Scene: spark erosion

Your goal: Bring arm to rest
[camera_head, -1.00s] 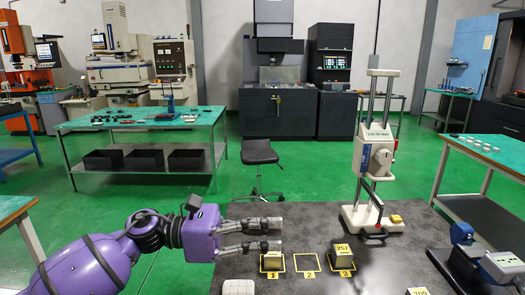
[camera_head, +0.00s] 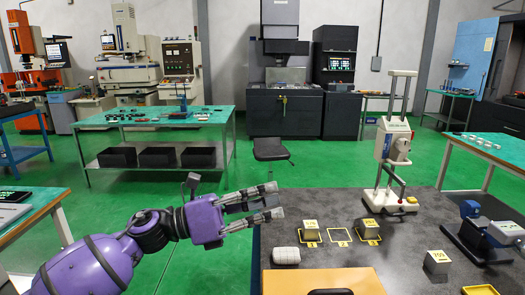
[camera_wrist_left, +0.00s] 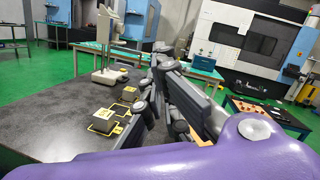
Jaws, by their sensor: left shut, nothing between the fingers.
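My left gripper (camera_head: 277,203) reaches in from the left on a purple arm in the head view. It is shut and empty, above the far left edge of the dark table (camera_head: 400,240). In the left wrist view its fingers (camera_wrist_left: 158,85) show with nothing held. One metal block (camera_head: 310,229) with a yellow label sits in the yellow square marked 1, just right of the gripper and apart from it. Another labelled block (camera_head: 370,228) sits in square 3. Square 2 (camera_head: 340,236) is empty. My right gripper is out of view.
A height gauge (camera_head: 394,150) stands at the table's back. A block marked 709 (camera_head: 437,262) and a blue-grey bench instrument (camera_head: 487,232) are at right. A white rounded object (camera_head: 286,256) and an orange-brown case (camera_head: 325,281) lie in front. Green floor is clear left of the table.

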